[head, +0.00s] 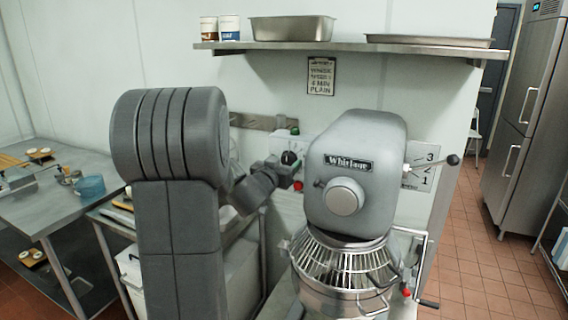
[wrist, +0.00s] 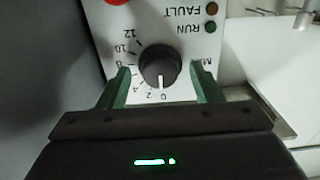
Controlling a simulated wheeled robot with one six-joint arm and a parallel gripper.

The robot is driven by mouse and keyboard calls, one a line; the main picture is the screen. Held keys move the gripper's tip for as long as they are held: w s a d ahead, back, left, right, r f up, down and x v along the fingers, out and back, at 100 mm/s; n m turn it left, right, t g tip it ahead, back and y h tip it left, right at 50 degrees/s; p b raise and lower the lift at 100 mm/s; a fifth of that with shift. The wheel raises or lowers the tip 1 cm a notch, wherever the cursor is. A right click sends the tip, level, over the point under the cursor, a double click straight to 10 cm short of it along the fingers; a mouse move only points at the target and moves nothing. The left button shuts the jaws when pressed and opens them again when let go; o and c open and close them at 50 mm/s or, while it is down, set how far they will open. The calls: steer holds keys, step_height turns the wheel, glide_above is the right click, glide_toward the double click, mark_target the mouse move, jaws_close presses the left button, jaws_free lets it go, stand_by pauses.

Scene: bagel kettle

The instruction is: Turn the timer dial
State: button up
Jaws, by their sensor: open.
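The timer dial (wrist: 160,66) is a round black knob on a white control panel (wrist: 185,28). It appears upside down in the wrist view, ringed by numbers from 0 to 12. Its white pointer line points at 0. My gripper (wrist: 163,82) is open, with one green finger on each side of the dial's lower part and gaps to both. It holds nothing. In the head view my gripper (head: 290,170) is at the panel, left of the mixer, with the black dial (head: 289,157) just above it; the fingers are small there.
The grey mixer (head: 355,170) with its wire bowl guard (head: 345,265) stands close on the right. A red button (head: 297,186) sits low on the panel. Fault lamp (wrist: 211,9) and run lamp (wrist: 211,27) are beside the dial. A shelf (head: 350,47) hangs above.

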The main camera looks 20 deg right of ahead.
steer(key=shift+c, duration=0.2)
steer(key=c, duration=1)
steer(key=shift+o, duration=0.2)
steer(key=shift+m, duration=0.3)
steer(key=m+b, duration=0.2)
steer(key=m, duration=0.1)
steer(key=shift+f+m+b, duration=0.1)
steer(key=shift+m+b, duration=0.2)
steer(key=shift+b, duration=0.05)
steer(key=shift+m+b, duration=1.2)
steer(key=shift+m, duration=1.3)
steer(key=o, duration=1)
